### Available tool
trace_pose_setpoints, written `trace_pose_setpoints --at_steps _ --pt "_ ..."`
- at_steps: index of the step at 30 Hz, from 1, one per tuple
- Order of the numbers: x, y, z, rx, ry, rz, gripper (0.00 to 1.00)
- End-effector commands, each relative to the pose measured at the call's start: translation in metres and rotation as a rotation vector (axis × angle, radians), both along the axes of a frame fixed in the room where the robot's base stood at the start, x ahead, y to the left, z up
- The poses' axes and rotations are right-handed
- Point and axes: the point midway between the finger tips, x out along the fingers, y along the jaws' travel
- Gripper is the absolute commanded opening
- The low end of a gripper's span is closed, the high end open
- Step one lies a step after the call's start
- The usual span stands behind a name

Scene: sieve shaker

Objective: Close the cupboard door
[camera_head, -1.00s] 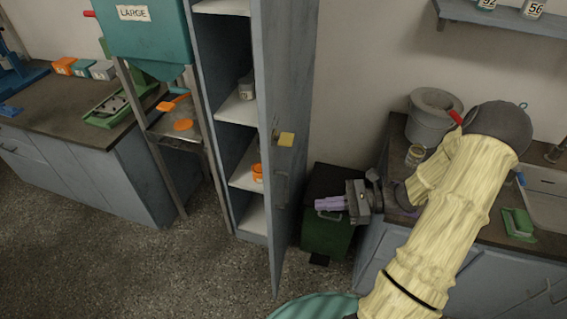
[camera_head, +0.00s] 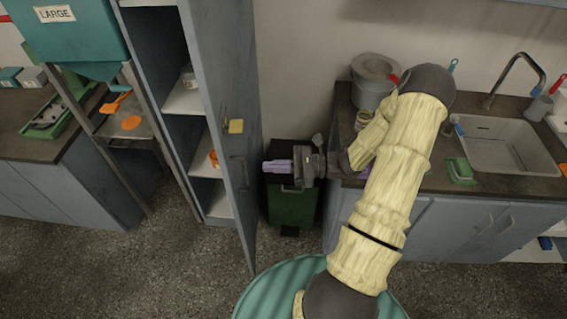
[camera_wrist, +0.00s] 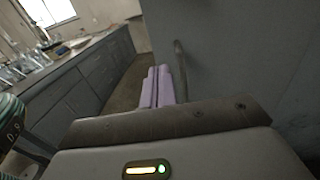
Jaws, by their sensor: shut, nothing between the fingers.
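The tall grey cupboard's door (camera_head: 226,100) stands open in the head view, swung out toward me. The cupboard's shelves (camera_head: 184,103) show to its left. The door has a bar handle (camera_head: 240,172) and a yellow note on its outer face. My gripper (camera_head: 266,166) has purple fingers, shut and empty, pointing left beside the outer face of the door. A small gap seems to lie between fingertips and door. In the wrist view my fingers (camera_wrist: 158,84) lie near the handle (camera_wrist: 180,68) and the grey door surface (camera_wrist: 235,50); contact cannot be told.
A green bin (camera_head: 288,208) stands below my gripper. A teal hopper (camera_head: 70,38) on a stand is left of the cupboard. Floor in front of the door is clear.

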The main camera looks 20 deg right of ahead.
Motion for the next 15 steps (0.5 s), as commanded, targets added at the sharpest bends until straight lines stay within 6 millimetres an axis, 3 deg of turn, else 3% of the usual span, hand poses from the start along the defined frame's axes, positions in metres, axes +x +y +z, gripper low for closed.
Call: trace_pose_setpoints --at_steps 9,15 --pt "0.022 0.053 0.003 0.0 0.001 0.005 0.0" --pt "0.032 0.077 0.001 -0.001 0.0 0.003 0.0"
